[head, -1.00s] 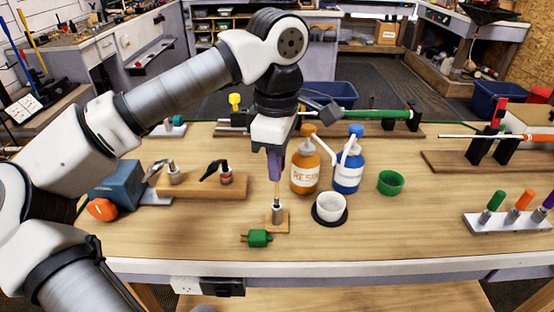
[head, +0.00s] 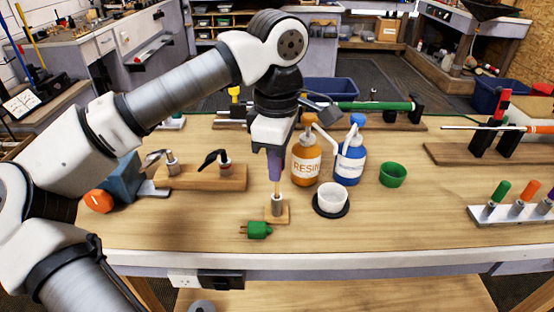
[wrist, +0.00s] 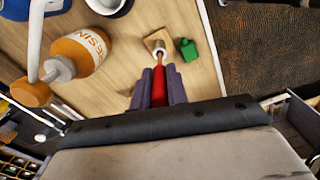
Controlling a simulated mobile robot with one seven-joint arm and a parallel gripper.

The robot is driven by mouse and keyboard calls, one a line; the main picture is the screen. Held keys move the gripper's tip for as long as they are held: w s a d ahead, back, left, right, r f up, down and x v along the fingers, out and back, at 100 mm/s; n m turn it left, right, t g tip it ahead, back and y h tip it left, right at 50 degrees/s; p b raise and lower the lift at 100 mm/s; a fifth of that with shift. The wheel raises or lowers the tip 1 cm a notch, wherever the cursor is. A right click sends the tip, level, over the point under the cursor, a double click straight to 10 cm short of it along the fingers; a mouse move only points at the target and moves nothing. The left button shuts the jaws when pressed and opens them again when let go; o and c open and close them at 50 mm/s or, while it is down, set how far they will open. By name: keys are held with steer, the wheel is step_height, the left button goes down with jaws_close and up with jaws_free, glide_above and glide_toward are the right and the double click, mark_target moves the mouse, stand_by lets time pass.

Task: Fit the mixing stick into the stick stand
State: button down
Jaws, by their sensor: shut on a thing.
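My gripper (head: 275,177) has purple fingers and is shut on the mixing stick (head: 277,188), pointing down. In the wrist view the stick's red handle (wrist: 160,80) sits between the fingers (wrist: 160,90), with a thin tan shaft beyond it.
A green plug-like piece (head: 257,230) lies just in front of the stand. An orange resin bottle (head: 306,160), a blue bottle (head: 348,168) and a white cup (head: 332,196) on a black disc stand to the right. A wooden block with clamps (head: 205,178) is at left.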

steer(key=shift+f+b, duration=0.9)
steer(key=shift+f, duration=0.35)
steer(key=c, duration=1.3)
jaws_free()
steer(key=shift+r, duration=0.1)
steer(key=shift+r, duration=0.1)
step_height(320, 180, up, 14)
steer(key=shift+f, duration=0.15)
